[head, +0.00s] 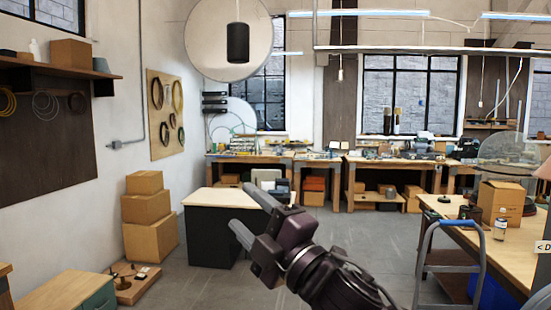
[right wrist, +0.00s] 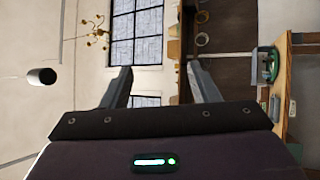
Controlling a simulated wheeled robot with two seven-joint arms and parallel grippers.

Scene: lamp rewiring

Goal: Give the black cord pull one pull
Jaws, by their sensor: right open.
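The black cord pull (head: 238,42) is a dark cylinder that hangs on a thin pale cord at the top of the head view, in front of a large pale round disc (head: 205,40). The cord pull also shows in the right wrist view (right wrist: 41,76), at the left, outside the space between the fingers. My right gripper (head: 238,207) is open and empty, well below the cord pull in the head view and apart from it. Its two fingers also show in the right wrist view (right wrist: 160,70). My left gripper is not in view.
A dark cabinet with a pale top (head: 208,203) stands behind my right gripper. Stacked cardboard boxes (head: 147,213) are at the left. A workbench (head: 515,240) and a blue-handled cart (head: 425,240) are at the right. The air around the cord pull looks clear.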

